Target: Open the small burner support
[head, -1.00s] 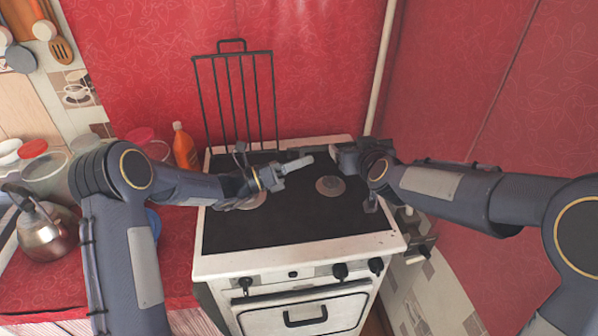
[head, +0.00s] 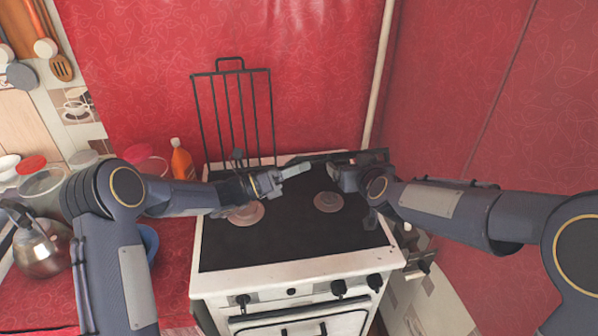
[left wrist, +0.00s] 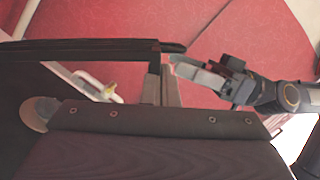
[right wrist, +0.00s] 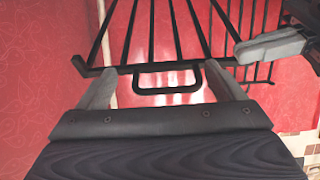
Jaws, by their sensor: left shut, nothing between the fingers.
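The small burner support (head: 320,157) is a dark barred grate, seen nearly edge-on as a thin bar above the back of the cooktop in the head view. Its bars and handle (right wrist: 165,90) show in the right wrist view. My right gripper (right wrist: 163,86) is open, with one finger on each side of the handle and gaps to both. My left gripper (head: 300,169) is shut and empty over the cooktop, just in front of the support. In the left wrist view the support's dark bar (left wrist: 90,48) crosses above the left fingertips (left wrist: 163,86).
A larger grate (head: 231,115) stands upright at the back left of the stove (head: 300,278). Two burners, left (head: 245,214) and right (head: 328,202), are uncovered. A kettle (head: 42,245), jars and an orange bottle (head: 182,160) stand left. A pipe and red wall close the right.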

